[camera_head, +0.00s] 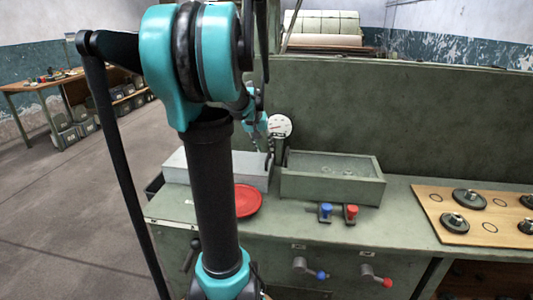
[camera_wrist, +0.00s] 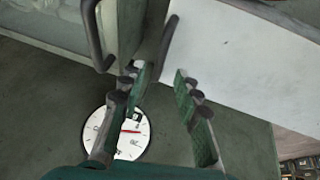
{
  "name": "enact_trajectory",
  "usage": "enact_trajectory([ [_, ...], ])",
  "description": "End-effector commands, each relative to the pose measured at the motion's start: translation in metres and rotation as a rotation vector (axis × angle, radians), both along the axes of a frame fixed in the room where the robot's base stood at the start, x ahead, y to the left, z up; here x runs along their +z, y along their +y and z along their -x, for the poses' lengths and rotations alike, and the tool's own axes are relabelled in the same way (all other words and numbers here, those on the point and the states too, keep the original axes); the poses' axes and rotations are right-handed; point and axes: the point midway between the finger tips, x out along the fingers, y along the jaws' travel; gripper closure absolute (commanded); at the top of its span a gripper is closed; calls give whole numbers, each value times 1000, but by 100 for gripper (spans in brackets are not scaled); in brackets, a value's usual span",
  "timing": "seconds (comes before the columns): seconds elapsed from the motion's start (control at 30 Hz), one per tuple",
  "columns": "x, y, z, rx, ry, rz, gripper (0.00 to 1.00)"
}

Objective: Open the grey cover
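The grey cover (camera_head: 178,167) is a light grey, flat-topped box shape on the bench, partly hidden behind my arm. In the wrist view a pale grey face (camera_wrist: 225,55), apparently the same cover, fills the upper right. A dark bar handle (camera_wrist: 170,42) stands at its left edge. My gripper (camera_wrist: 157,76) is open, with its two green-padded fingers apart. The handle's lower end appears between the fingertips; I cannot tell whether they touch it. In the head view my gripper (camera_head: 266,152) is small and partly hidden near the cover's right end.
A green-grey open box (camera_head: 330,190) stands close on the right; a round dial (camera_head: 281,126) is behind. A red plate (camera_head: 247,200) lies in front. Blue (camera_head: 325,211) and red (camera_head: 351,212) fittings sit at the front edge. A wooden board (camera_head: 455,235) with discs is far right.

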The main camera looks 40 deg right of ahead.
Motion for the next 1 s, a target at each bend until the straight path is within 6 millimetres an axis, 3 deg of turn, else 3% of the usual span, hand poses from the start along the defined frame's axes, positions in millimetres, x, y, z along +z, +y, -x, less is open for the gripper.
enact_trajectory([
  [0.1, -18, -8, -2, -1, 0, 0, 68],
  [0.3, -35, -15, -4, 0, -1, -1, 68],
  [0.67, -38, -17, -4, 0, -1, -1, 68],
  [0.9, -38, -17, -4, 0, -1, -1, 97],
  [1.0, -38, -17, -4, 0, -1, -1, 100],
])
